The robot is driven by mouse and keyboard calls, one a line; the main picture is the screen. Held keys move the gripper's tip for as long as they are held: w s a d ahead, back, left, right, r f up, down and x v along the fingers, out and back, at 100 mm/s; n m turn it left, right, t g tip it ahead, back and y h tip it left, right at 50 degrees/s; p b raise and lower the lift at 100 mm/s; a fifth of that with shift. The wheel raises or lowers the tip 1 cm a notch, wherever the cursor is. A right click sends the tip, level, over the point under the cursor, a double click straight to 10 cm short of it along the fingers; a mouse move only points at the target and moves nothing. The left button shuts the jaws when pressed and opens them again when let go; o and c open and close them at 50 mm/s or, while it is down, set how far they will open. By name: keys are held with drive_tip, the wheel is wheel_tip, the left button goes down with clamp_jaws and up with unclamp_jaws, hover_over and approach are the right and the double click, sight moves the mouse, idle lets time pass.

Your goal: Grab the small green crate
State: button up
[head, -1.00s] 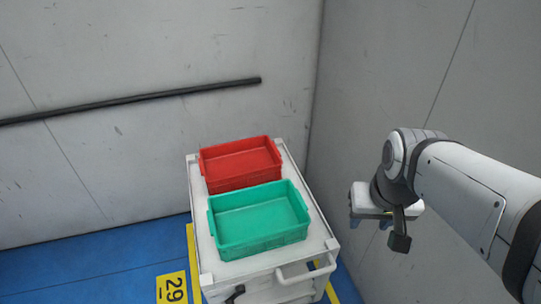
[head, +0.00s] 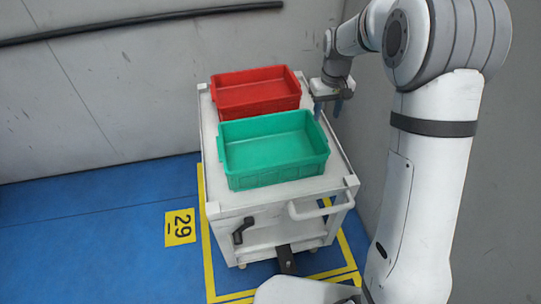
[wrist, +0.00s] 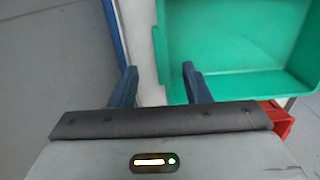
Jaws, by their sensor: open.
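The green crate (head: 272,152) is empty and sits on the near part of a white cart top. It also shows in the wrist view (wrist: 232,88), filling the upper right. My gripper (head: 329,106) is open and empty, above the cart's right edge, just right of the crates in the head view. In the wrist view my gripper's two blue fingers (wrist: 158,88) point toward the cart edge, and the right finger overlaps the green crate's near wall in the picture. I cannot tell whether it touches.
A red crate (head: 255,92) stands right behind the green one on the cart (head: 212,185). The cart has a front handle (head: 320,208) and stands inside yellow floor lines by a "29" marker (head: 180,227). Grey walls rise behind and to the right. Blue floor at left is clear.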

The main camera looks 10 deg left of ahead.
sight(320, 130)
drive_tip(key=shift+w+a+f, duration=0.25)
drive_tip(key=shift+w+f, duration=0.05)
drive_tip(key=shift+f, duration=0.3)
drive_tip(key=shift+w+a+f, duration=0.2)
drive_tip(key=shift+w+f, duration=0.05)
drive_tip(key=shift+f, duration=0.3)
wheel_tip(320, 130, down, 8)
drive_tip(key=shift+w+r+b, duration=0.15)
drive_tip(key=shift+b, duration=0.7)
drive_tip(key=shift+c, duration=0.3)
clamp_jaws()
